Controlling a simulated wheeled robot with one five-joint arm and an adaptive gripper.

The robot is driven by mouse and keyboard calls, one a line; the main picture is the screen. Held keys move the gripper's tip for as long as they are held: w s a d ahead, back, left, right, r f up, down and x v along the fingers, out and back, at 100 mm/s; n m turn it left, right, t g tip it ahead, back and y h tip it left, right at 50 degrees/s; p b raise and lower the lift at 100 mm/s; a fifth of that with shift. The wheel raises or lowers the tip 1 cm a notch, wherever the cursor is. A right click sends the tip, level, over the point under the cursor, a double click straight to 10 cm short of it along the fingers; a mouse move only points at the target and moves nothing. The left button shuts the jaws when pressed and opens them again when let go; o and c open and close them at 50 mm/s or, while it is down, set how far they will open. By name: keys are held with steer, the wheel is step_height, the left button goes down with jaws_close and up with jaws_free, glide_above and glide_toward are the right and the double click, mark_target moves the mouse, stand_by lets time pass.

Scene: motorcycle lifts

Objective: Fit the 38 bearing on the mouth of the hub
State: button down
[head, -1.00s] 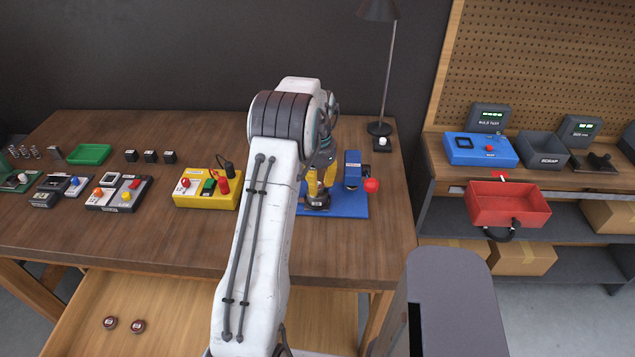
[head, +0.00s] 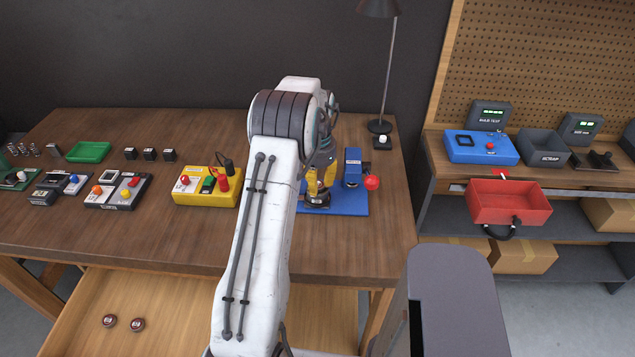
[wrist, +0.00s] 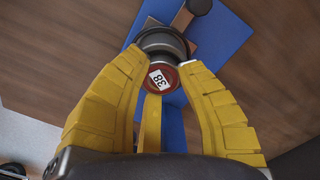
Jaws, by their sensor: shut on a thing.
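The 38 bearing (wrist: 160,79), a dark red disc with a white "38" label, sits between the yellow fingers of my gripper (wrist: 162,88) in the wrist view. My gripper is shut on it. Just past it are a grey metal part and the dark round hub (wrist: 164,38), which stands over the blue base. I cannot tell whether the bearing touches the hub's mouth or is apart from it. In the head view my gripper (head: 318,188) points down at the left part of the blue press base (head: 348,205), and my arm hides much of this spot.
The blue press column (head: 353,162) with a red ball handle (head: 371,182) stands close to my gripper's right. A yellow box (head: 200,199) with plugs is on the left. Two dark red discs (head: 123,323) lie in the open drawer. A lamp (head: 380,126) stands behind.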

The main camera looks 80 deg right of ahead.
steer(key=shift+f, duration=0.1)
steer(key=shift+c, duration=1.8)
jaws_free()
steer(key=shift+r+p, duration=2.1)
steer(key=shift+r, duration=1.95)
